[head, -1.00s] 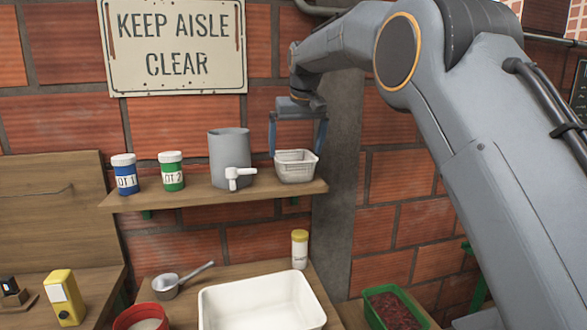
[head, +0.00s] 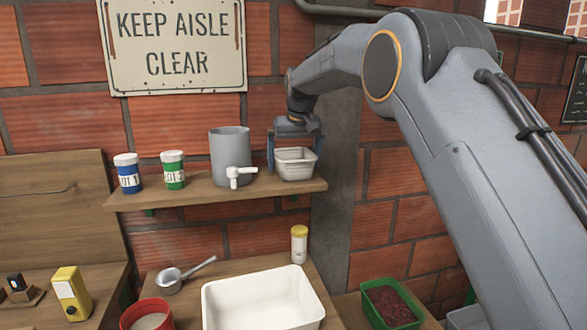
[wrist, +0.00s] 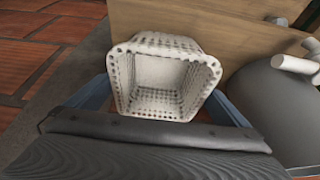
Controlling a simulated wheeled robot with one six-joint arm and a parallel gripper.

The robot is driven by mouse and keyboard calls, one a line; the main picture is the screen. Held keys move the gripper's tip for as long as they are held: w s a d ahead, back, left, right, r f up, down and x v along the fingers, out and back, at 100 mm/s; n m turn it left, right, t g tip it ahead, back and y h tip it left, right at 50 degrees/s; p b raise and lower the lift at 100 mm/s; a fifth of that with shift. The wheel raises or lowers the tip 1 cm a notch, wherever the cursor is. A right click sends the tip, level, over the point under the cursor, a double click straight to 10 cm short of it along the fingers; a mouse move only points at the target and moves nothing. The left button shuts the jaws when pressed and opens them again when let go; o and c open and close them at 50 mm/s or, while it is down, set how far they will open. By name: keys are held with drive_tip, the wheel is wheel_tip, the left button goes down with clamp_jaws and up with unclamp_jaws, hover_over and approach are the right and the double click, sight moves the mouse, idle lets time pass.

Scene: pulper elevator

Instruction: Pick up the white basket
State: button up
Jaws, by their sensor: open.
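The white basket (head: 295,164) stands upright on the wooden wall shelf (head: 230,189), near its right end. My gripper (head: 296,150) is lowered over it from above, with its blue fingers apart on either side of the basket. In the wrist view the white basket (wrist: 163,78) shows its open top and perforated walls between the two blue fingers. A finger shows to each side of it, and I cannot tell whether either touches the wall.
A grey jug (head: 229,150) with a white tap stands just left of the basket. Two labelled jars, blue (head: 127,172) and green (head: 173,169), stand farther left. Below are a white tub (head: 265,300), a yellow-capped bottle (head: 299,244) and a metal scoop (head: 170,280).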

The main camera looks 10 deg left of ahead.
drive_tip(key=shift+f, duration=0.2)
idle(0.3)
drive_tip(key=c, duration=1)
